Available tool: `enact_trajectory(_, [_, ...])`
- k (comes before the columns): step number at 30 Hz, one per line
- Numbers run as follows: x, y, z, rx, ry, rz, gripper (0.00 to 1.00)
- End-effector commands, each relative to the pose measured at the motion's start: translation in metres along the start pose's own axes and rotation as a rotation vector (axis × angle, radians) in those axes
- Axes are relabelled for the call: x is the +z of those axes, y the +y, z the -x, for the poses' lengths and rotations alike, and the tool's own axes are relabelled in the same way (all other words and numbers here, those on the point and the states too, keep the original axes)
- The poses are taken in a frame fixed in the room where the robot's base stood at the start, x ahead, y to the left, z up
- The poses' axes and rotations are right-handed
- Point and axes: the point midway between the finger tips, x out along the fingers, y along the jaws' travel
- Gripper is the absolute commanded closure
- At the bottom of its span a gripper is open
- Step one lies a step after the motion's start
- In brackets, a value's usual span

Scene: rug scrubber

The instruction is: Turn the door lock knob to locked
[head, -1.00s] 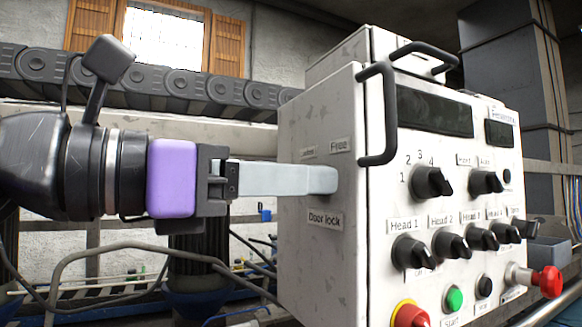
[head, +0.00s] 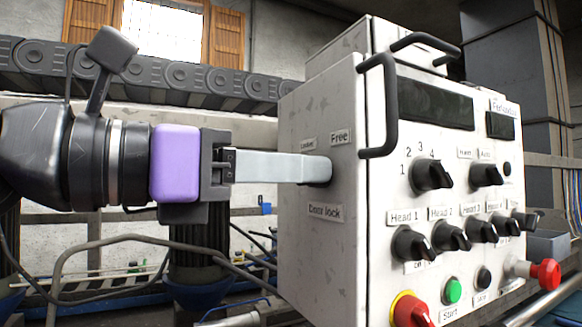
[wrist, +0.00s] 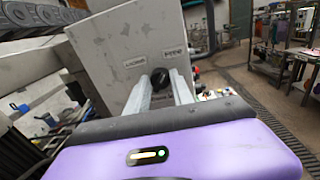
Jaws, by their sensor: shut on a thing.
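The door lock knob (head: 319,170) is a small black knob on the left side wall of the white control box (head: 310,245). In the wrist view the dark knob (wrist: 160,78) sits between my two pale fingertips. The "Locked" label (wrist: 133,62) is up and left of it and the "Free" label (wrist: 173,52) up and right. A "Door lock" label (head: 325,212) is below the knob in the head view. My gripper (head: 308,170) reaches in from the left and is shut on the knob. The knob's exact pointing direction is hard to tell.
The box front carries several black selector knobs (head: 432,176), a green button (head: 452,291) and red buttons (head: 545,273). A black handle (head: 377,105) stands out at the box's front edge. Cables and a bent pipe (head: 130,240) run below my arm.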

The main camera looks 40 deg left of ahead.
Motion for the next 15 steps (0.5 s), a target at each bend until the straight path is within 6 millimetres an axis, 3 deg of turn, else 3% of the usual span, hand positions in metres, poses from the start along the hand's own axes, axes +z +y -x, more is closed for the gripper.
enact_trajectory(15, [0.0019,0.0024,0.0006,0.000,0.033,0.433,1.00])
